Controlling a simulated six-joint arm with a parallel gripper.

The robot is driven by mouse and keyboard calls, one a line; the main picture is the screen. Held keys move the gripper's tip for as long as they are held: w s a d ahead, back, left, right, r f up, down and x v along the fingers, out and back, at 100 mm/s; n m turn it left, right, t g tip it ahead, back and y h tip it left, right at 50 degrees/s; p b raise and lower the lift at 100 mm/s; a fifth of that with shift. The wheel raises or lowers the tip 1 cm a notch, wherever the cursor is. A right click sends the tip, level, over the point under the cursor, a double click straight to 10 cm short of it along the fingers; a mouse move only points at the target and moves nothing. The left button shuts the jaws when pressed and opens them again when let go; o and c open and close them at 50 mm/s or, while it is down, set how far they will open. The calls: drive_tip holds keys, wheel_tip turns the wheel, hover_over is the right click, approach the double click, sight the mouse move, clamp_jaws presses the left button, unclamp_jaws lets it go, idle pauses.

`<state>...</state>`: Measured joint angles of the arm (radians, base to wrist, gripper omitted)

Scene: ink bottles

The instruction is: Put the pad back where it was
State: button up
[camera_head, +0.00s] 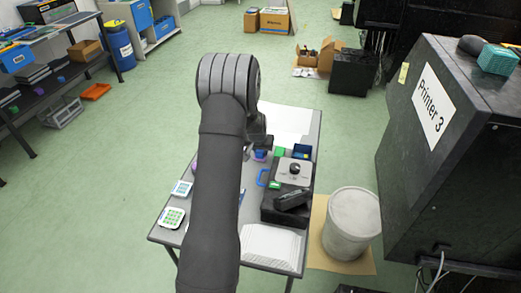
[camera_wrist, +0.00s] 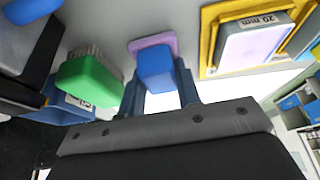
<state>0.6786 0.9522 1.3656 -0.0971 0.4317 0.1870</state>
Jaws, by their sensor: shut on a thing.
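The pad (camera_wrist: 154,68) has a blue block for a grip and a flat lilac plate at its far end. In the wrist view it sits between the two fingers of my gripper (camera_wrist: 160,82), which are shut on the blue block. The lilac plate sticks out past the fingertips, towards the grey table top. In the head view the pad (camera_head: 260,155) shows small under my gripper (camera_head: 259,144), partly hidden by it. Whether the plate touches the table I cannot tell.
A green brush (camera_wrist: 90,80) stands close beside the pad, by a blue box (camera_wrist: 60,107). A yellow-edged tray (camera_wrist: 209,42) holds a box marked 20 mm (camera_wrist: 256,40). In the head view, a black unit (camera_head: 270,207) stands nearer on the table (camera_head: 235,225). Bare table surrounds the lilac plate.

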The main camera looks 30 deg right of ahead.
drive_tip(key=o, duration=0.9)
drive_tip(key=v, duration=1.2)
drive_tip(key=shift+r, duration=0.1)
drive_tip(key=x, duration=1.2)
drive_tip(key=shift+f, duration=0.3)
drive_tip(key=shift+r, duration=1.55)
